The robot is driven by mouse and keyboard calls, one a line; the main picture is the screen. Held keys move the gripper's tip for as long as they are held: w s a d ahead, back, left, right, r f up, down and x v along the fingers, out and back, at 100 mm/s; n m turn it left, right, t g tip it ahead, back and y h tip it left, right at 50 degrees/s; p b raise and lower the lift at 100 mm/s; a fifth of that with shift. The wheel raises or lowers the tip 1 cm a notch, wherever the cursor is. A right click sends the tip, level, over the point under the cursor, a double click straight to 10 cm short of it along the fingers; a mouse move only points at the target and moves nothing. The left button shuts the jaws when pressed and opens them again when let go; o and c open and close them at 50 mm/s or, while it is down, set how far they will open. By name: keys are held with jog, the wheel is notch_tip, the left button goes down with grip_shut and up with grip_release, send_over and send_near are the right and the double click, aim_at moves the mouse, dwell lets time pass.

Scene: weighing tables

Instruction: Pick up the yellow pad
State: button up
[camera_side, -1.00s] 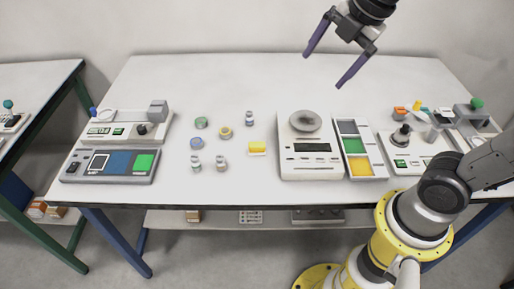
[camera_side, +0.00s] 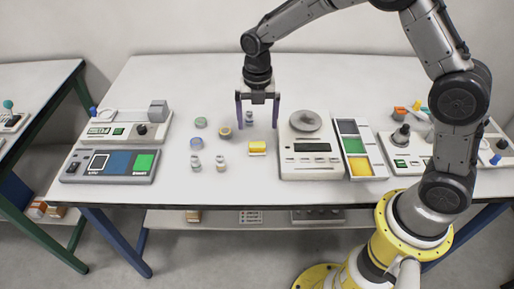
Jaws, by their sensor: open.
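The yellow pad (camera_side: 257,147) is a small yellow block with a pale lower edge. It lies on the white table (camera_side: 230,185), left of the weighing scale. My gripper (camera_side: 258,127) points down with its two purple fingers spread, open and empty. In the picture the fingertips show just above the pad, one to each side of it. The fingers look apart from the pad; their exact height above the table I cannot tell.
The white scale (camera_side: 309,160) with a round pan stands right of the pad, beside a tray (camera_side: 345,127) of coloured compartments. A control panel (camera_side: 110,166) is at far left.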

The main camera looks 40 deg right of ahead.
send_over(257, 144)
jog(key=f, duration=0.4)
jog(key=shift+s+a+f, duration=0.15)
jog(key=shift+s+f, duration=0.1)
jog(key=shift+f, duration=0.05)
jog(key=shift+w+f, duration=0.15)
jog(key=shift+f, duration=1.2)
jog(key=shift+w+f, duration=0.1)
jog(key=shift+f, duration=1.2)
jog(key=c, duration=1.4)
